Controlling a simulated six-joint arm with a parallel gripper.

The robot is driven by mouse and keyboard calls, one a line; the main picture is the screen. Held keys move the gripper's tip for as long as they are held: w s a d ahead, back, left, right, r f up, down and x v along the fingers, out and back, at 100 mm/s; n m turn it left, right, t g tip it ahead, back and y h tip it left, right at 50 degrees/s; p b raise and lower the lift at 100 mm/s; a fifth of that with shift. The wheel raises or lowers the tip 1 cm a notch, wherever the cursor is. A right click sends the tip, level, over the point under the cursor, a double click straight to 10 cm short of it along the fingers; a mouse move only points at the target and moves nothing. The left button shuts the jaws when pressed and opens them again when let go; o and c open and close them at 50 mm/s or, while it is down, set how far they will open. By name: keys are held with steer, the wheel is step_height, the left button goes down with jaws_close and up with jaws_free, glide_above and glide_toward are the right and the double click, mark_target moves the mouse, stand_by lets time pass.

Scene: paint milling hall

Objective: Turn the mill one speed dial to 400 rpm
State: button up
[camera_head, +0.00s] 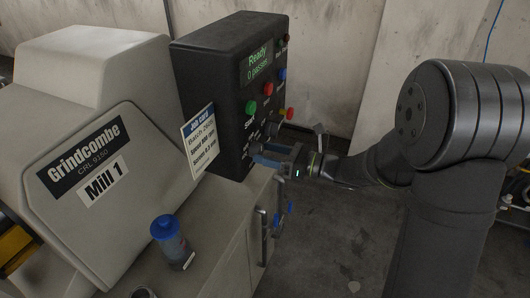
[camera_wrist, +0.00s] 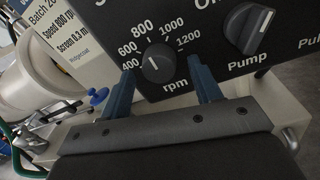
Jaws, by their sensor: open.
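The mill one speed dial (camera_wrist: 157,62) is a round black knob on the dark control panel, marked rpm and ringed by 400, 600, 800, 1000 and 1200. A small pale mark shows on its face; I cannot tell surely which number it points at. My gripper (camera_wrist: 161,68) is open in the wrist view, its two blue fingers left and right of the dial, with gaps to it; contact is not visible. In the head view my gripper (camera_head: 268,156) is at the lower part of the control box (camera_head: 215,100), where the dial is hard to make out.
The Pump knob (camera_wrist: 249,28) sits right of the dial. A job card (camera_head: 199,142) reading speed 800 rpm hangs on the box's left side. A blue-lidded jar (camera_head: 170,243) stands on the mill's ledge. The display reads Ready (camera_head: 257,57). Coloured buttons line the panel.

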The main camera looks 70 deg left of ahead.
steer(key=shift+s+a, duration=0.4)
steer(key=shift+s, duration=0.05)
steer(key=c, duration=1)
